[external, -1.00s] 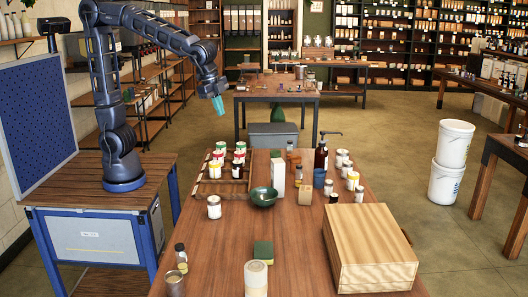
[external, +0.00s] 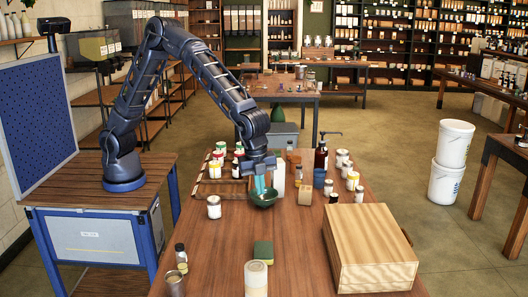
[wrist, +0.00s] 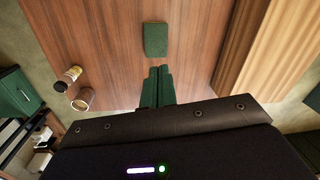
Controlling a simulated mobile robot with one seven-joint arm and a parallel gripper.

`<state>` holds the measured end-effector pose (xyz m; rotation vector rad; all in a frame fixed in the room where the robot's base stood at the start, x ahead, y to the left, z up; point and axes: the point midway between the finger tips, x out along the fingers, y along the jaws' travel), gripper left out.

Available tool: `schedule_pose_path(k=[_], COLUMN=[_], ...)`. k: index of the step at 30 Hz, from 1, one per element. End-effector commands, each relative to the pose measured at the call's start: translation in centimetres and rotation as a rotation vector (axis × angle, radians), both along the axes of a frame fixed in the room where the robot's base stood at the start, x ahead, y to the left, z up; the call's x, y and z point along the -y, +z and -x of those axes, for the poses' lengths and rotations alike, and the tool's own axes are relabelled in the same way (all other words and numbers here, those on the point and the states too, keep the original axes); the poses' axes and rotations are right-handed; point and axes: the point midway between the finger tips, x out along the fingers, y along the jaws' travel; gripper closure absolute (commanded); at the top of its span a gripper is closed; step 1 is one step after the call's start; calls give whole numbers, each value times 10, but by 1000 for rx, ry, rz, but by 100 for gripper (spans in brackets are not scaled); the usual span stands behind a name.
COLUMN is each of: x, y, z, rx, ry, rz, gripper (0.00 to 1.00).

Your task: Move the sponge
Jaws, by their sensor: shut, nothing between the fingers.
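The sponge (external: 263,252) is a small green and yellow block lying on the wooden table, left of the wooden box. It also shows in the wrist view (wrist: 155,39), green side up, just beyond my fingertips.
A large wooden box (external: 368,250) stands right of the sponge. A white cylinder (external: 256,279) stands close in front of it. Brown jars (external: 175,283) are at the left edge. Several jars and a pump bottle (external: 321,155) stand toward the back. Bare tabletop surrounds the sponge's left side.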

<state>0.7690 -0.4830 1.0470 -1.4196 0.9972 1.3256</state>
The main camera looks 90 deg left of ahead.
Motion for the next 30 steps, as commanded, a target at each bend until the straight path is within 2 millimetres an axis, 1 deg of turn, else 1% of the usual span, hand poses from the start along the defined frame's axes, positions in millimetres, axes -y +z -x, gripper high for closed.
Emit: schedule_pose_path(k=[1,6,9,13,15,18,23,26,30], x=[16,61,84,106,113,119,120,120,120], y=[-16,-64,-89,-114,-123,-130,-140,-153,-177], z=[-2,-8,-10,-9,-9,-9,-9,-8,-8], rx=[-14,-49,-68,-83,-90,-94,-95,-96,-96], ry=[-30,-126,-173,-221,-236,-248,-251,-251,-252], rz=[2,5,10,14,16,17,18,17,16], gripper=[100,100,100,100,100,100,100,100,100])
